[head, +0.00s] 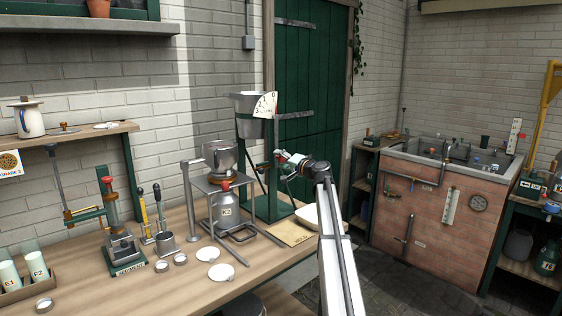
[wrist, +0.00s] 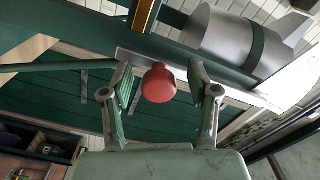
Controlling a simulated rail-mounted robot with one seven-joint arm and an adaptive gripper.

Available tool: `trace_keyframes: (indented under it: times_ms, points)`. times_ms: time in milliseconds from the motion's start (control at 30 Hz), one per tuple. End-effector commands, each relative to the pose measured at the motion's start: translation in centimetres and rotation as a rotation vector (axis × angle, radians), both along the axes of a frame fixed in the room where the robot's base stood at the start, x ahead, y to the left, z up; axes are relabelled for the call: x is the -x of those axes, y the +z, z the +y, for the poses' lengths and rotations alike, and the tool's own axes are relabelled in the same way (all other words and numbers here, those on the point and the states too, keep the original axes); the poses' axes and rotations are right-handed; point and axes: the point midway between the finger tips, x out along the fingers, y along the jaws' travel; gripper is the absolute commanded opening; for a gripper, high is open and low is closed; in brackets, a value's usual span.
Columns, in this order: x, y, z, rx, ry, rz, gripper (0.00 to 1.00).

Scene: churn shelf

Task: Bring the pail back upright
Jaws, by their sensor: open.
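A grey metal pail (head: 250,103) hangs in a green stand (head: 268,205) on the workbench, beside a white dial (head: 265,105). In the head view its mouth faces mostly up; any slight tilt is hard to tell. In the wrist view the pail (wrist: 222,42), with a green band around it, is at the upper right. A red knob (wrist: 158,82) shows between the two fingers of my gripper (wrist: 160,95), with gaps on both sides. My gripper (head: 284,158) is open, below and right of the pail. Its fingertips are small in the head view.
Left of the stand, a metal pan (head: 219,155) sits on a raised rack over a can (head: 226,207). A white bowl (head: 308,217) and a tan board (head: 290,233) lie near my arm. A green door (head: 310,80) is behind. A brick sink (head: 440,215) stands at right.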

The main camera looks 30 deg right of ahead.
Motion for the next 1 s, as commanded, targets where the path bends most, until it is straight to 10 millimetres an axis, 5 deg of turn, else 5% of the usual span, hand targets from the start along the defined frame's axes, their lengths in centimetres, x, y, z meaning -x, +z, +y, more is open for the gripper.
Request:
trace_keyframes:
  times_ms: [600, 1000]
  points:
    - [9.4, 0.0, -2.5, 0.0, -0.001, 0.0, 0.6]
    - [11.5, 0.0, -3.2, -0.001, 0.001, 0.0, 0.6]
